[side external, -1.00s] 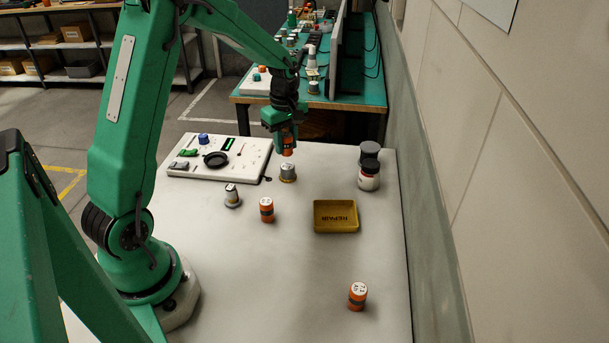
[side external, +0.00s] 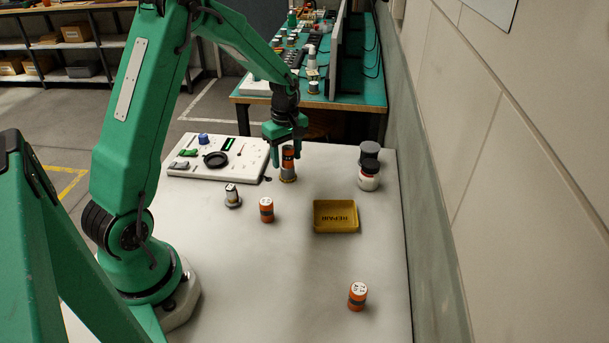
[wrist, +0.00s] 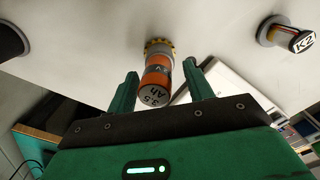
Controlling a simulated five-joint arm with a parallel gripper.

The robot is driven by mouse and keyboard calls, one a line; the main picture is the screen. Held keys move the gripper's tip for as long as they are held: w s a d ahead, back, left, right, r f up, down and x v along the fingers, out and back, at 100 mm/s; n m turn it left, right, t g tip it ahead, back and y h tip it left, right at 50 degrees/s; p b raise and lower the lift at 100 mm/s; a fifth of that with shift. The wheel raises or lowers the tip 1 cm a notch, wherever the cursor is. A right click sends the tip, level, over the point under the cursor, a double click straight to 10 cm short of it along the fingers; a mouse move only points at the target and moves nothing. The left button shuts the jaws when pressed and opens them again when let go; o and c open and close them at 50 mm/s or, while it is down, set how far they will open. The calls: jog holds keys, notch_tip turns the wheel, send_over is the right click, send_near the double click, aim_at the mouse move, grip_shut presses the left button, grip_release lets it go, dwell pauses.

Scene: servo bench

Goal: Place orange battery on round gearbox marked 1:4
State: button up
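An orange battery (side external: 288,160) with a dark band stands upright on top of a round gearbox (side external: 288,178) with a yellowish base. In the wrist view the battery (wrist: 157,74) shows its grey end marked "3.5 Ah", with the toothed yellow rim of the gearbox (wrist: 160,46) behind it. The gearbox's top marking is covered. My gripper (side external: 285,143) is open around the battery's upper end. In the wrist view, gaps show between the battery and both fingertips of my gripper (wrist: 162,82).
Two more orange batteries stand on the bench, one near the middle (side external: 266,210) and one near the front (side external: 357,296). A part marked K2 (wrist: 302,41) stands left of the yellow REPAIR tray (side external: 335,229).

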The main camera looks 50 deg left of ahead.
aim_at(286, 148)
jog(key=shift+r, duration=0.1)
notch_tip(286, 148, up, 12)
dwell(1.0)
jog(key=shift+d+r, duration=0.1)
jog(key=shift+r, duration=0.05)
dwell(0.3)
jog(key=s+d+r+m+t, duration=0.3)
jog(key=s+d+r+m, duration=0.5)
jog(key=s+d, duration=0.1)
jog(key=s+d+m+t, duration=0.2)
jog(key=s+d+m, duration=0.4)
jog(key=s+m, duration=0.4)
jog(key=shift+s+d+f+t, duration=0.3)
jog(key=shift+s+f, duration=0.05)
jog(key=shift+s, duration=0.15)
